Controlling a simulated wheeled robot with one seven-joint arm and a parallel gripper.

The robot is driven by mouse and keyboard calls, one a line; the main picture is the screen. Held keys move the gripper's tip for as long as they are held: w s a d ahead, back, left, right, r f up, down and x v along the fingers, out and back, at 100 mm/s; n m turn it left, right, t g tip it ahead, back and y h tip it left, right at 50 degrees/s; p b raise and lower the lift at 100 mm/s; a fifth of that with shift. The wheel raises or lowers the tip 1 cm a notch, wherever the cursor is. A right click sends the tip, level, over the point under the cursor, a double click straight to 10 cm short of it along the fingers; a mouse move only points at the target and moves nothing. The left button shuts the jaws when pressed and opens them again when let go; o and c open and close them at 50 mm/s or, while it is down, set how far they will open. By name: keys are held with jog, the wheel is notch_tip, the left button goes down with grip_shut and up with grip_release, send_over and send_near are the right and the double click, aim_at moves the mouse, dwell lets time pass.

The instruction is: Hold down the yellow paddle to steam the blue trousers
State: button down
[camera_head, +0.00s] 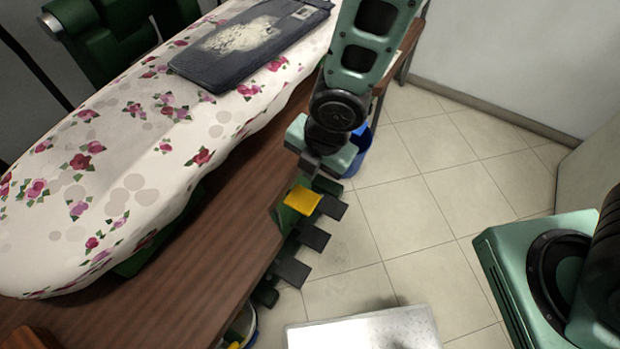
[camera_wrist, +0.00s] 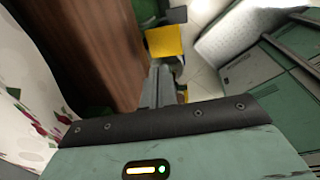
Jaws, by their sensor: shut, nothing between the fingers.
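My gripper (camera_head: 312,163) is shut and empty, just above and behind the yellow paddle in the head view. In the wrist view, the fingers (camera_wrist: 160,85) point toward the yellow paddle (camera_wrist: 163,41). I cannot tell whether they touch it.
Several dark paddles (camera_head: 313,236) sit right beside the yellow one. The floral ironing board (camera_head: 130,150) fills the left. A blue bin (camera_head: 362,150) stands on the tiled floor behind my gripper. A white slab (camera_head: 365,330) is at the bottom.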

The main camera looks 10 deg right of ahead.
jog(key=shift+s+d+r, duration=0.1)
jog(key=shift+d+r, duration=0.05)
jog(key=shift+r, duration=1.25)
jog(key=s+d+r+m, duration=0.4)
jog(key=s+r+m, duration=0.2)
jog(key=m, duration=0.4)
jog(key=s+d+r+m+g+h, duration=0.1)
jog(key=s+d+r+m, duration=0.3)
jog(key=r+m, duration=0.4)
jog(key=s+m, duration=0.1)
jog(key=m, duration=0.1)
jog(key=shift+s+d+r+m, duration=0.4)
